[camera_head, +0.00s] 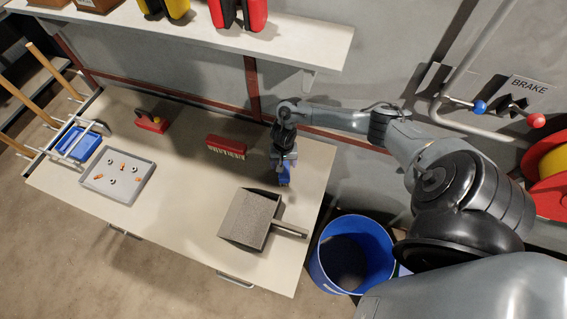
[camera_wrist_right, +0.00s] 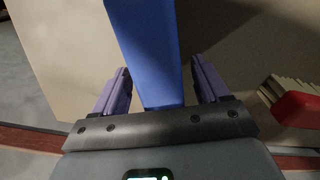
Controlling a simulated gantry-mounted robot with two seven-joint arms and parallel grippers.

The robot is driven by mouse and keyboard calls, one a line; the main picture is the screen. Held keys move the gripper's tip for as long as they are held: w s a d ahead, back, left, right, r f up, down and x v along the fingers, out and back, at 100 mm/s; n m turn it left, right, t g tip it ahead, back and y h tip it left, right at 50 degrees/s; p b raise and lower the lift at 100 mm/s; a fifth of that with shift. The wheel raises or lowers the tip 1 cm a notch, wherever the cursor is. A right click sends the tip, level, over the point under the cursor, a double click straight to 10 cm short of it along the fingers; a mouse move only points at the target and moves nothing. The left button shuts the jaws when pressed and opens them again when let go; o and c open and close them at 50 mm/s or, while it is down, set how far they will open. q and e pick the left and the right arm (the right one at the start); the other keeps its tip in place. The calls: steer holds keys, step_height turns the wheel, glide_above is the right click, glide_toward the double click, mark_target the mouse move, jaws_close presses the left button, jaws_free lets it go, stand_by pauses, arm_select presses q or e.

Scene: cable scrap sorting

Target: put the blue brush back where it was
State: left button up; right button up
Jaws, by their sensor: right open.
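The blue brush (camera_head: 285,177) is on the right part of the workbench, directly below my right gripper (camera_head: 283,158). In the right wrist view its blue body (camera_wrist_right: 148,50) runs between the two fingers of my right gripper (camera_wrist_right: 162,82). The fingers are apart, with a visible gap on the brush's right side. Whether the brush touches the bench is hard to tell, and its bristles are hidden. My left gripper is in neither view.
A red brush (camera_head: 226,147) lies left of the gripper. A grey dustpan (camera_head: 245,220) lies in front. A blue bucket (camera_head: 384,240) stands beyond the bench's right end. A grey tray (camera_head: 97,184) with small parts is at left. The wall shelf (camera_head: 290,45) overhangs behind.

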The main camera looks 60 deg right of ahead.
step_height(320, 180, up, 11)
steer(key=p, duration=0.2)
steer(key=shift+f+p, duration=0.15)
steer(key=shift+p, duration=0.2)
steer(key=shift+w+a, duration=0.15)
steer(key=shift+a, duration=0.25)
steer(key=a+n+t+y, duration=0.1)
steer(key=a+n+t, duration=0.4)
steer(key=a+n, duration=1.25)
steer(key=s+a+r+m+g, duration=0.1)
steer(key=s+a+r+m, duration=0.3)
steer(key=s, duration=0.8)
step_height(320, 180, up, 5)
steer(key=shift+s+a+f+h, duration=0.15)
steer(key=shift+a+h, duration=0.25)
steer(key=shift+a, duration=0.7)
